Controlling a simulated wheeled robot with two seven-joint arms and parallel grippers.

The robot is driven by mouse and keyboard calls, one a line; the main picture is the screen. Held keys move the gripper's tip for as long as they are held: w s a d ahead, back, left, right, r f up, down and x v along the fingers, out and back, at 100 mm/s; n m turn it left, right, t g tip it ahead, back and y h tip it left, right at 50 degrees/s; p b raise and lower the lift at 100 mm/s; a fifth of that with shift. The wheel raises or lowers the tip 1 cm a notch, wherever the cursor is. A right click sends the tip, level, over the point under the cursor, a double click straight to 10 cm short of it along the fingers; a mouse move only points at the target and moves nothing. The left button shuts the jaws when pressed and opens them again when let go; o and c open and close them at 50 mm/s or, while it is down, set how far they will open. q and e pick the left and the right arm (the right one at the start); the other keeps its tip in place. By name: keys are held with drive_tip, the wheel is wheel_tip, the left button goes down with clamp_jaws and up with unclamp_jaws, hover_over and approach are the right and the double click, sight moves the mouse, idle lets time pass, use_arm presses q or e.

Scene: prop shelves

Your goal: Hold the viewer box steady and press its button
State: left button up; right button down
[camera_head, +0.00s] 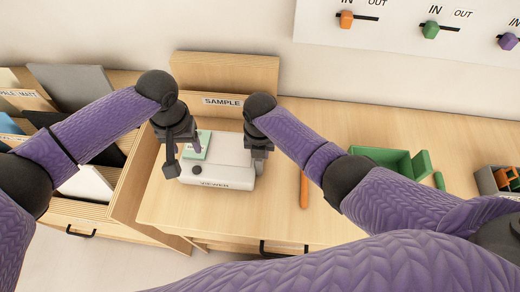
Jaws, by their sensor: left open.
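The white viewer box (217,176) stands on the wooden desk, with the label VIEWER on its front edge and a dark round button (197,169) at its front left. A pale green card (198,145) sits on its top left part. My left gripper (184,160) is open above the left end of the box, pointing down, near the card and button. My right gripper (258,160) is at the right end of the box, pointing down; its fingers are mostly hidden, and I cannot tell whether it touches the box.
A wooden SAMPLE rack (222,103) stands behind the box. An orange stick (304,190) lies to the right, then a green tray (385,158) and a grey bin (487,181). A drawer of boards (78,88) is at left. Sliders line the wall panel (400,12).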

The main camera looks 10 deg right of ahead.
idle(0.7)
drive_tip(key=c, duration=0.7)
unclamp_jaws()
drive_tip(key=shift+o, duration=0.2)
clamp_jaws()
use_arm(q)
clamp_jaws()
idle(1.8)
